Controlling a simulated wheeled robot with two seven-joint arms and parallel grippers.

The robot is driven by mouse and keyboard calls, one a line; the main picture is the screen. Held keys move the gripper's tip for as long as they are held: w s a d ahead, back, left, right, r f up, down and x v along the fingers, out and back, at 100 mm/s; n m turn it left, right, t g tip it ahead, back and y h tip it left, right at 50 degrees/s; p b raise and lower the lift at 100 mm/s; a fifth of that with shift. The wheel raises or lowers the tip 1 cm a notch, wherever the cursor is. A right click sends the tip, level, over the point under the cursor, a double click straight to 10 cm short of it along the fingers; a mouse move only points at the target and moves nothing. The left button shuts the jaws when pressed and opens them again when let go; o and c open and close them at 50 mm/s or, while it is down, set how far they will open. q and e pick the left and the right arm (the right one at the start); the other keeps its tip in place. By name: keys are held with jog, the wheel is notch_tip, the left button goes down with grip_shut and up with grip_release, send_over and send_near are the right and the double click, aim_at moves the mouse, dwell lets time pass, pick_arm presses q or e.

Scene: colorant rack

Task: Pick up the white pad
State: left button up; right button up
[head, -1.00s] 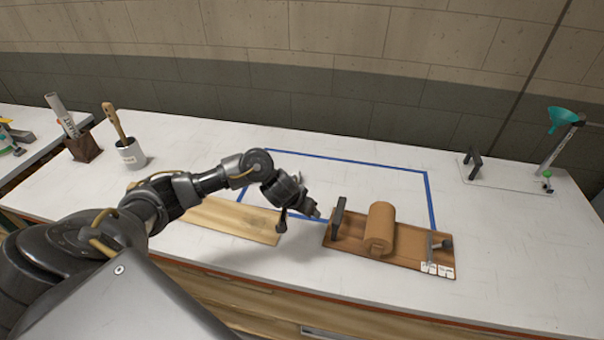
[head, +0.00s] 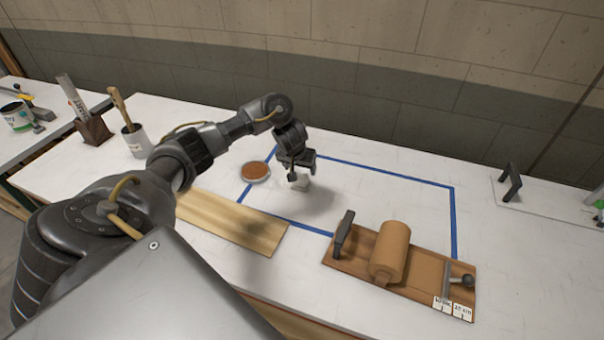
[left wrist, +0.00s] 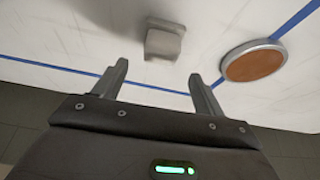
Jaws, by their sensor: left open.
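The white pad (head: 301,183) is a small pale block on the white table, inside the blue taped outline, in the head view. In the left wrist view the pad (left wrist: 164,40) lies ahead of the fingers, roughly centred between them and apart from both. My left gripper (head: 297,174) is just above and behind the pad, partly covering it in the head view. In the left wrist view my left gripper (left wrist: 158,80) is open and its jaws are empty. My right gripper is not in view.
A round tin with brown contents (head: 255,171) stands just left of the pad. A wooden board (head: 232,222) lies at the front. A wooden base (head: 350,262) with a brown roll (head: 390,250) is at the front right. The outline's right part is clear.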

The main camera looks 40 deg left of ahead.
aim_at(301, 175)
pick_arm(q)
jog(key=shift+w+a+f, duration=0.1)
jog(key=shift+a+f, duration=0.05)
jog(key=shift+f, duration=0.35)
jog(key=x, duration=0.1)
jog(key=b+x, duration=0.2)
jog(key=x, duration=0.1)
jog(key=shift+d+f, duration=0.2)
jog(key=shift+a+f, duration=0.1)
jog(key=shift+f, duration=0.1)
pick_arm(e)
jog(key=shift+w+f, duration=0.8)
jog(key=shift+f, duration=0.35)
pick_arm(q)
jog(key=c, duration=1.1)
jog(key=shift+o, duration=0.2)
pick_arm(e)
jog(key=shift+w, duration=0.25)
